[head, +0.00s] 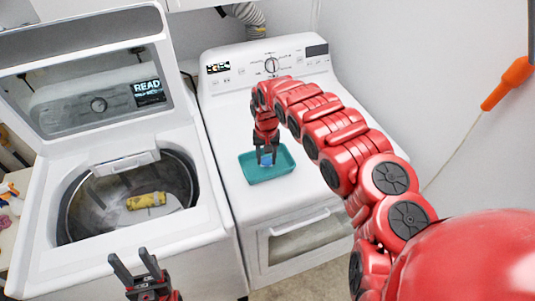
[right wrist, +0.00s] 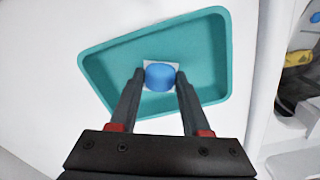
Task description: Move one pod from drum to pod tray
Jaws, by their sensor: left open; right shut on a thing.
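The pod tray (head: 285,167) is a shallow teal tray on the white top of the right machine. My right gripper (head: 266,163) points down over the tray, shut on a small blue and white pod (right wrist: 160,76). The right wrist view shows the pod between both fingertips, over the tray floor (right wrist: 205,55); I cannot tell whether it touches the floor. The drum (head: 95,207) is in the left machine under a raised lid and holds a yellow patterned item (head: 146,200). My left gripper (head: 130,256) is open and empty in front of the left machine.
The raised lid (head: 90,75) of the left machine stands behind the drum. The right machine's control panel (head: 265,66) rises behind the tray. Its top around the tray is clear. An orange object (head: 508,82) is at the right wall.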

